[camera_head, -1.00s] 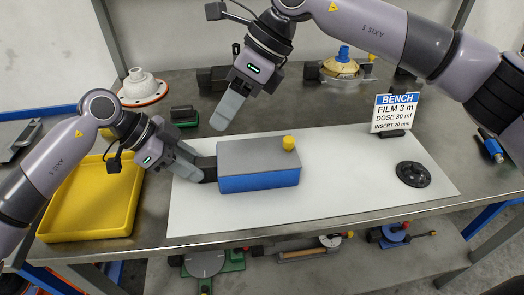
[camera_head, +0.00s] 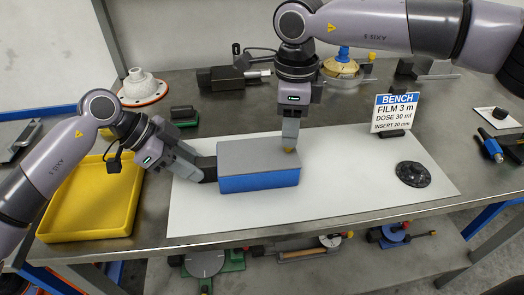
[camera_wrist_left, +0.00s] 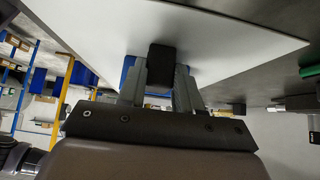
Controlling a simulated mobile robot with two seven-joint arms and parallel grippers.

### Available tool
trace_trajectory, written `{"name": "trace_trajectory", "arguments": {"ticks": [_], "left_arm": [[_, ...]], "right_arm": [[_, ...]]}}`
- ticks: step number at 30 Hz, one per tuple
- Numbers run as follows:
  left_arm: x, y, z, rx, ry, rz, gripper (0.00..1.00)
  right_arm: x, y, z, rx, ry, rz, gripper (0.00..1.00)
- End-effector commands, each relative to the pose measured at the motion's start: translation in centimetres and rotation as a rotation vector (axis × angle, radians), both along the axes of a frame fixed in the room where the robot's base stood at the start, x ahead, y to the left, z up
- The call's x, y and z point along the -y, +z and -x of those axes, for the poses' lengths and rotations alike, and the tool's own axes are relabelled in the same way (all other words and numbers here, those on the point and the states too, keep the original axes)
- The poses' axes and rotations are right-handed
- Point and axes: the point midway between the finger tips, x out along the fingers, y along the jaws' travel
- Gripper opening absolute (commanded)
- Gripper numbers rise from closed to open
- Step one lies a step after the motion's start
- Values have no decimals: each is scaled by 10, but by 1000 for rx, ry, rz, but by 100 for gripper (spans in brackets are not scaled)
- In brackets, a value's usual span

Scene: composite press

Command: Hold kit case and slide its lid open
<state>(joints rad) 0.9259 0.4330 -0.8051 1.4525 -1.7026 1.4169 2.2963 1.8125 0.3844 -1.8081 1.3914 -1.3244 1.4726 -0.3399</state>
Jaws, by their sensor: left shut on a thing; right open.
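The kit case (camera_head: 258,183) is a blue box with a flat grey lid (camera_head: 255,157) that covers its top. It sits on the white mat. My left gripper (camera_head: 203,172) is shut on the dark handle at the case's left end; the dark handle (camera_wrist_left: 161,62) also shows between the fingers in the left wrist view. Contact with the knob cannot be told.
A yellow tray (camera_head: 88,232) lies left of the white mat (camera_head: 340,190). A black round part (camera_head: 413,174) sits on the mat's right side. A bench sign (camera_head: 396,112) stands behind it.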

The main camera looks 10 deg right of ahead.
Motion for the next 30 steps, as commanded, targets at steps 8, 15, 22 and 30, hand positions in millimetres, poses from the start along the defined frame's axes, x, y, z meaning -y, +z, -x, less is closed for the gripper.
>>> {"name": "trace_trajectory", "arguments": {"ticks": [8,15,22,30], "left_arm": [[0,1,0,1,0,2,0],[0,1,0,1,0,2,0],[0,1,0,1,0,2,0],[0,1,0,1,0,2,0]], "right_arm": [[-1,-21,0,-1,1,-1,41],[-1,-23,0,1,1,-2,41],[-1,-22,0,0,0,-1,0],[6,-22,0,0,-2,-1,0]]}}
